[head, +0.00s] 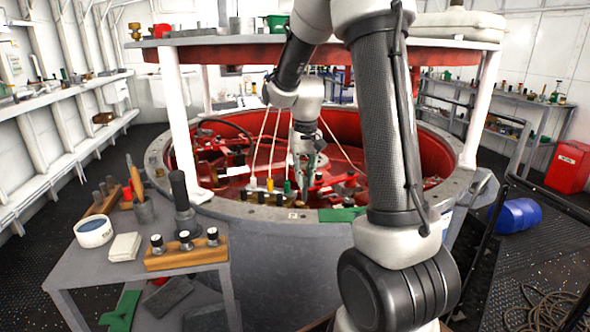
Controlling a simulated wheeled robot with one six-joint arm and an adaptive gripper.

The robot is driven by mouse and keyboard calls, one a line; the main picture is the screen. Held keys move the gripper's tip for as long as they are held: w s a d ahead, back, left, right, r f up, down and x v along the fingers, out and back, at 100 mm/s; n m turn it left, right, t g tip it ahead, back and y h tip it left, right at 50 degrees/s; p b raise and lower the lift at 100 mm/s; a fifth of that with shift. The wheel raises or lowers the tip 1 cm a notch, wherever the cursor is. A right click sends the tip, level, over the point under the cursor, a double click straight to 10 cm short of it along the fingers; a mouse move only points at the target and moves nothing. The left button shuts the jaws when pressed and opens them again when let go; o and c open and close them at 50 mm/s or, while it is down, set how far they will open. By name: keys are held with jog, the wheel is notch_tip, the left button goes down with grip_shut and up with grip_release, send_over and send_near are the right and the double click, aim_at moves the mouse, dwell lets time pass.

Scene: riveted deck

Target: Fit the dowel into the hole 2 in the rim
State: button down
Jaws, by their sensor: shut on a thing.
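My gripper (305,163) reaches down over the near side of the big round tub, above the inner edge of its grey rim (225,205). It is shut on the dowel, which is small and hard to make out against the dark and red parts behind. The gap between the dowel and the rim cannot be judged from this view. A small pale label (293,215) sits on the near rim below my gripper; its number is too small to read surely. Hole 2 itself cannot be made out.
Several dark-topped pegs stand along the near rim, with yellow and green (287,187) ones by them. A green piece (342,214) lies on the rim to the right. White posts (178,125) carry a red-edged ring above. A side table (190,225) holds a wooden block (186,254).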

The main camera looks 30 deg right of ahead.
aim_at(303, 192)
jog(key=shift+w+f, duration=0.1)
jog(key=shift+w, duration=0.2)
jog(key=shift+f, duration=2.5)
jog(key=shift+f, duration=1.75)
jog(key=c, duration=1.3)
grip_release()
notch_tip(303, 192, up, 12)
